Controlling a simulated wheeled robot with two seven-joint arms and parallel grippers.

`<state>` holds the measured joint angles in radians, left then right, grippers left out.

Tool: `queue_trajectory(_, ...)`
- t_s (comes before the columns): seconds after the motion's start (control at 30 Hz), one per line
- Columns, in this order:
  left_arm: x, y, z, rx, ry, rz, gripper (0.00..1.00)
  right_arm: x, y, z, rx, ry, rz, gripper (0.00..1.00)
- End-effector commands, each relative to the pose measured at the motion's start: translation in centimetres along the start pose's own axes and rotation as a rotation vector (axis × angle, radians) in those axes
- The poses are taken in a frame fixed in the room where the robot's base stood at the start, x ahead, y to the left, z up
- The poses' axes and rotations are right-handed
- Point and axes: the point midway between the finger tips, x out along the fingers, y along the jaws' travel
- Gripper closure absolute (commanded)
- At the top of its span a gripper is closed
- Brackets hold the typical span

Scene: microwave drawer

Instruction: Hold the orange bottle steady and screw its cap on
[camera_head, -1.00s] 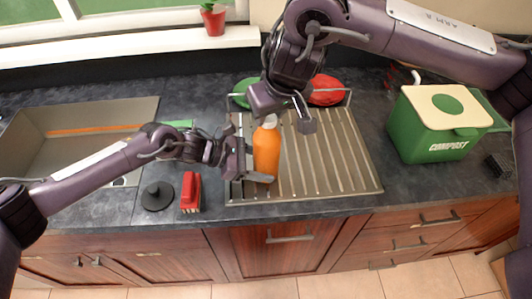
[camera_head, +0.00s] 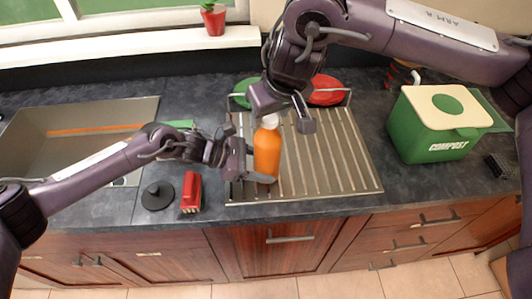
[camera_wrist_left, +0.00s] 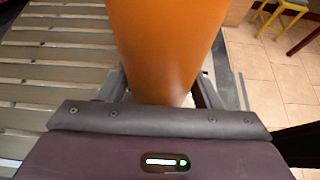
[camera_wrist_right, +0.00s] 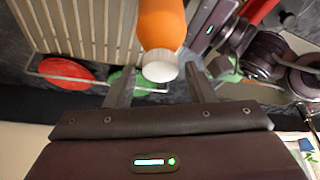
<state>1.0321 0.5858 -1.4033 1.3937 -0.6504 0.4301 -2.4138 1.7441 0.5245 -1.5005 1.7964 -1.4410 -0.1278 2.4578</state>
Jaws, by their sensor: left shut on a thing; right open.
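The orange bottle (camera_head: 267,152) stands upright on the ribbed drainer, with its white cap (camera_head: 270,121) at its top. My left gripper (camera_head: 262,165) is shut on the lower part of the bottle; the orange body fills the space between its fingers in the left wrist view (camera_wrist_left: 165,50). My right gripper (camera_head: 283,119) is above and around the cap, pointing down. In the right wrist view its fingers stand apart on both sides of the white cap (camera_wrist_right: 160,66), with gaps between. Whether the cap is seated or loose cannot be told.
The metal drainer (camera_head: 340,150) lies under the bottle, with a red plate (camera_head: 326,90) and a green plate (camera_head: 245,88) behind. A sink (camera_head: 75,130), red brush (camera_head: 191,190) and black plug (camera_head: 157,196) are left. A green compost bin (camera_head: 437,125) is right.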

Motion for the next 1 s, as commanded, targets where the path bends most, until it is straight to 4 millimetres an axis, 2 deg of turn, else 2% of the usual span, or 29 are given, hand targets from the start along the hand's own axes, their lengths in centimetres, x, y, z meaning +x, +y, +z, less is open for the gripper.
queue_trajectory(0.13, -0.05, 0.05, -0.28, -0.004, 0.006, 0.002, 0.83, 0.07, 0.04, 0.06, -0.152, -0.001, -0.069, 0.51)
queue_trajectory(0.37, -0.04, 0.06, -0.29, -0.004, 0.006, 0.003, 0.83, 0.04, -0.06, 0.05, -0.263, -0.001, -0.113, 0.51)
queue_trajectory(0.6, -0.05, 0.06, -0.3, -0.004, 0.006, 0.003, 0.83, 0.07, -0.02, 0.04, -0.504, -0.001, -0.217, 0.51)
queue_trajectory(0.87, -0.03, 0.05, -0.29, -0.004, 0.006, 0.003, 0.83, 0.05, -0.08, 0.02, -0.639, 0.0, -0.272, 0.51)
queue_trajectory(1.0, -0.03, 0.04, -0.29, -0.004, 0.006, 0.002, 0.83, 0.07, -0.07, 0.01, -0.781, -0.001, -0.333, 0.51)
